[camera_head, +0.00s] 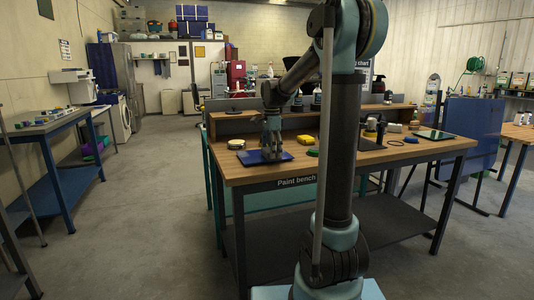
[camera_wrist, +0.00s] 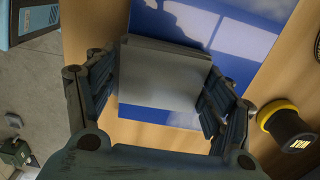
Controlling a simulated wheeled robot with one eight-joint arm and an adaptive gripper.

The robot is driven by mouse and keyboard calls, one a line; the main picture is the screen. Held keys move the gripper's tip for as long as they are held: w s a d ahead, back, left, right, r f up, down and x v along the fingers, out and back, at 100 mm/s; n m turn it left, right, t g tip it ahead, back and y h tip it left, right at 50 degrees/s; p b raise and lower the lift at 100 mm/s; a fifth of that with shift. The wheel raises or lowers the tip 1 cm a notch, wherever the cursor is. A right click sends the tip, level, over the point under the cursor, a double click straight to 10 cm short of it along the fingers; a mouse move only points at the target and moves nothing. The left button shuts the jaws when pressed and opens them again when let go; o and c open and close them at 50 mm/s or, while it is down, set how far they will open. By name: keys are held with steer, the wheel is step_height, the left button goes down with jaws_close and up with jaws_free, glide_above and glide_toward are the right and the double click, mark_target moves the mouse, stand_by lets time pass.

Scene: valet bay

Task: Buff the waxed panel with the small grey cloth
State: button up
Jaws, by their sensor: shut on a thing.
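The blue panel (camera_head: 283,156) lies flat on the left part of the wooden paint bench (camera_head: 240,174). My gripper (camera_head: 272,151) points down over it. In the wrist view, my gripper (camera_wrist: 162,82) is shut on the small grey cloth (camera_wrist: 160,75), which sits between the two fingers. Whitish, cloudy patches show on the panel's upper part, either haze or reflection. In the head view the cloth is hidden or too small to make out.
A yellow-and-black round item (camera_wrist: 287,125) stands just right of the panel. A yellow object (camera_head: 306,139), a green disc (camera_head: 313,152) and a tablet (camera_head: 435,134) lie farther along the bench. A raised shelf runs along the back. The bench front between disc and tablet is mostly clear.

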mark_target(258, 152)
steer(key=shift+w+d, duration=0.35)
steer(key=shift+d, duration=0.95)
steer(key=shift+w+d, duration=0.4)
steer(key=shift+d, duration=0.85)
steer(key=shift+w+d, duration=0.35)
steer(key=shift+d, duration=0.95)
steer(key=shift+s+a, duration=0.9)
steer(key=shift+a, duration=2.3)
steer(key=shift+s+a, duration=0.95)
steer(key=shift+a, duration=2.2)
steer(key=shift+s+a, duration=0.9)
steer(key=shift+a, duration=2.3)
steer(key=shift+w+a, duration=0.3)
steer(key=shift+w, duration=0.95)
steer(key=shift+w+a, duration=0.35)
steer(key=shift+w, duration=0.85)
steer(key=shift+w+a, duration=0.3)
steer(key=shift+w, duration=0.95)
steer(key=shift+w+d, duration=0.3)
steer(key=shift+d, duration=0.65)
steer(key=shift+w+d, duration=0.25)
steer(key=shift+d, duration=0.7)
steer(key=shift+w+d, duration=0.25)
steer(key=shift+d, duration=0.8)
steer(key=shift+w+d, duration=0.2)
steer(key=shift+d, duration=0.8)
